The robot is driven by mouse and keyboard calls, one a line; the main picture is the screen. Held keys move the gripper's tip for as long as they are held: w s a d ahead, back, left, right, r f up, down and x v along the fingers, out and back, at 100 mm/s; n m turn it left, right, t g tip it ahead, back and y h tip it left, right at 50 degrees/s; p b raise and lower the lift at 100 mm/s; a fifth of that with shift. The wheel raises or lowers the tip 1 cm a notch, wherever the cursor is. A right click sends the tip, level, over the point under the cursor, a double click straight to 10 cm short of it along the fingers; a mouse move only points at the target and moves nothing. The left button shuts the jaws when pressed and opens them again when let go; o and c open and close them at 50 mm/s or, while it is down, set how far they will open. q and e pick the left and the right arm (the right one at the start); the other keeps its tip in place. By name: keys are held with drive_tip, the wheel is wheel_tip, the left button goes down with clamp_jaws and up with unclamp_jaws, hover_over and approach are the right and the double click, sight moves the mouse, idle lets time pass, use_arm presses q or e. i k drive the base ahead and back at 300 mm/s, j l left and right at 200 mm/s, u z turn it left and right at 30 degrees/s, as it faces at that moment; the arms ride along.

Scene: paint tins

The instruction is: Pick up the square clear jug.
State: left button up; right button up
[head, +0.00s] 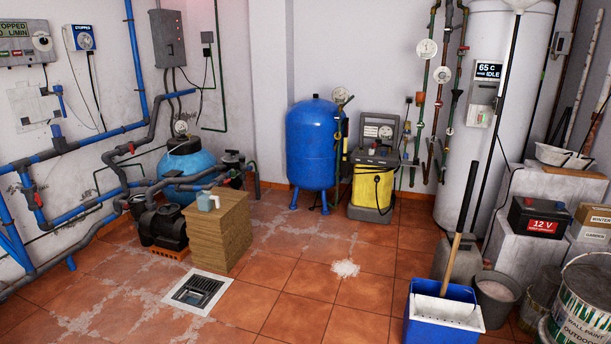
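On top of a wooden block stand (219,233) sit a small pale, bluish container (204,201) and a smaller whitish item close against its right side. They are too small to tell whether either is the square clear jug. I see no other clear jug. Neither of my grippers is in view.
Blue and grey pipes (85,142) and a black pump (163,228) stand left of the block. A floor drain (198,292) lies in front of it. A blue bucket (440,312) with a wooden handle and a paint tin (585,305) stand front right.

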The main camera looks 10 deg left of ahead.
sight(205, 201)
drive_tip(key=i+j+u, duration=0.35)
drive_tip(key=i, duration=0.4)
drive_tip(key=i+l+u, duration=0.1)
drive_tip(key=i+u, duration=0.25)
drive_tip(key=i, duration=0.35)
drive_tip(key=i+l+u, duration=0.15)
drive_tip(key=i+u, duration=0.2)
drive_tip(key=i, duration=0.4)
